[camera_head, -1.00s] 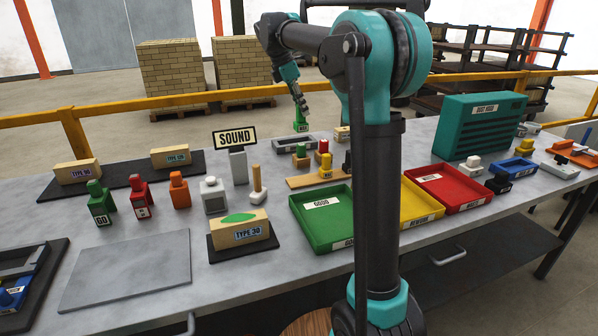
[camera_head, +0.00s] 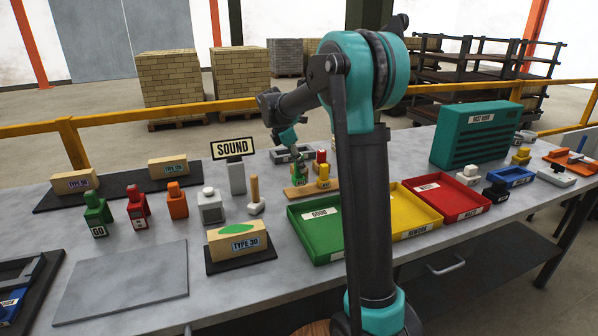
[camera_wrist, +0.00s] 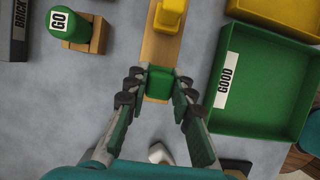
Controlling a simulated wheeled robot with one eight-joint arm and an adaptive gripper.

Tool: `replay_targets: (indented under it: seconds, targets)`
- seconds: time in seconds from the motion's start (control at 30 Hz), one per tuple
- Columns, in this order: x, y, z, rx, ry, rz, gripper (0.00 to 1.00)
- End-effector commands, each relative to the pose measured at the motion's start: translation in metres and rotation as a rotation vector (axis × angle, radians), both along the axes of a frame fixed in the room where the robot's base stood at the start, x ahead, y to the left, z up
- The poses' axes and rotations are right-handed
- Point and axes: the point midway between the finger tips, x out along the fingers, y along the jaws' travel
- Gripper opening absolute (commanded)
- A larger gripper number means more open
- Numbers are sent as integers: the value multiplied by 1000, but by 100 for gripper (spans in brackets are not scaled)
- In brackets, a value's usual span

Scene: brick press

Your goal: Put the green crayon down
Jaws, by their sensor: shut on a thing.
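The green crayon (camera_wrist: 160,83) is between the fingertips of my gripper (camera_wrist: 158,88) in the wrist view, and the fingers are shut on it. It is over the near end of a wooden board (camera_wrist: 158,48). In the head view the green crayon (camera_head: 298,179) shows low at the board's left end, under my gripper (camera_head: 298,166). I cannot tell whether its base touches the board. A yellow crayon (camera_head: 323,178) stands farther along the same board, and a red one (camera_head: 320,160) shows behind it.
A green tray (camera_head: 318,244) labelled GOOD lies in front of the board, beside yellow (camera_head: 405,222) and red (camera_head: 458,205) trays. A green piece marked GO (camera_wrist: 70,27) is close by in the wrist view. A SOUND sign (camera_head: 233,148) stands to the left.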

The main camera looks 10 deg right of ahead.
Motion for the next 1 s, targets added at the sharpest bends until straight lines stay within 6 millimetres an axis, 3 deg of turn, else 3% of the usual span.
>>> replay_targets:
  seconds: [0.2,0.53,0.57,0.7,1.0]
  targets:
    - [0,0,-27,0,0,0,0]
    - [0,0,-30,0,0,0,0]
    - [0,0,-30,0,0,0,24]
    - [0,0,-30,0,0,0,42]
    - [0,0,-29,0,0,0,44]
